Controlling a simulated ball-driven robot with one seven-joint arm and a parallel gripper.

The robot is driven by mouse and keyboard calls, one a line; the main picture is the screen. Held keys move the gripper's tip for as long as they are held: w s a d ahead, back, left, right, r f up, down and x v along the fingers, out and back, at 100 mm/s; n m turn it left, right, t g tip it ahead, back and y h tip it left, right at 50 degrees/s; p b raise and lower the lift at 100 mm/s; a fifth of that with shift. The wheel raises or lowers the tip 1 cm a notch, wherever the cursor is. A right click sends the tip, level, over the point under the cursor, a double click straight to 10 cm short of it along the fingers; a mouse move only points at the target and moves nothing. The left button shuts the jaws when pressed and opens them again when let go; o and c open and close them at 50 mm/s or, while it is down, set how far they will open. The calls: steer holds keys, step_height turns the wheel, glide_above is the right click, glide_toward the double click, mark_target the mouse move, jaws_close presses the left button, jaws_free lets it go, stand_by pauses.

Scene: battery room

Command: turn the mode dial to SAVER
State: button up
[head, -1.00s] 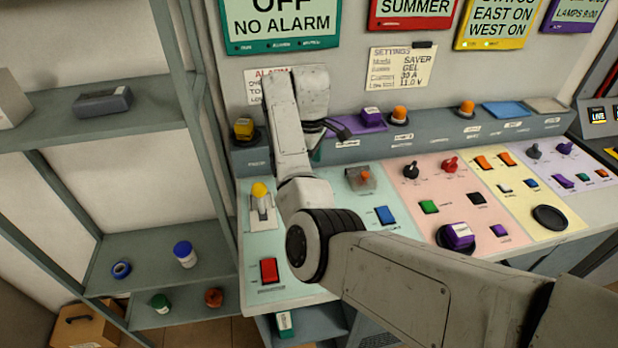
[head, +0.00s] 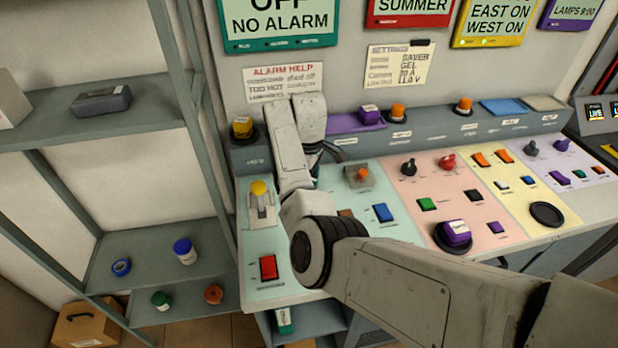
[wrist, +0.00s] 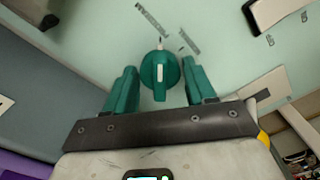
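The mode dial is most likely the round teal knob (wrist: 160,72) in the wrist view. It has a raised grip bar with a white line pointing up in the picture, toward a small tick on the panel. My gripper (wrist: 162,84) is open, one teal finger on each side of the knob, with small gaps visible. In the head view my arm hides the dial and most of my gripper.
A yellow-tipped lever (head: 259,190) and a red rocker switch (head: 268,268) stand left of my arm on the pale green panel. An orange-topped switch (head: 361,175) and a blue switch (head: 383,213) lie to its right. A raised ledge (head: 430,135) runs behind.

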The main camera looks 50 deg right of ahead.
steer(key=c, duration=0.7)
steer(key=shift+o, duration=0.2)
steer(key=m+p, duration=0.2)
steer(key=m, duration=0.1)
steer(key=shift+r+m, duration=0.15)
steer(key=shift+m, duration=0.15)
steer(key=m+p, duration=0.1)
steer(key=m, duration=0.4)
steer(key=shift+m, duration=0.3)
steer(key=m, duration=0.4)
steer(key=shift+p, duration=0.4)
steer(key=shift+m, duration=2.4)
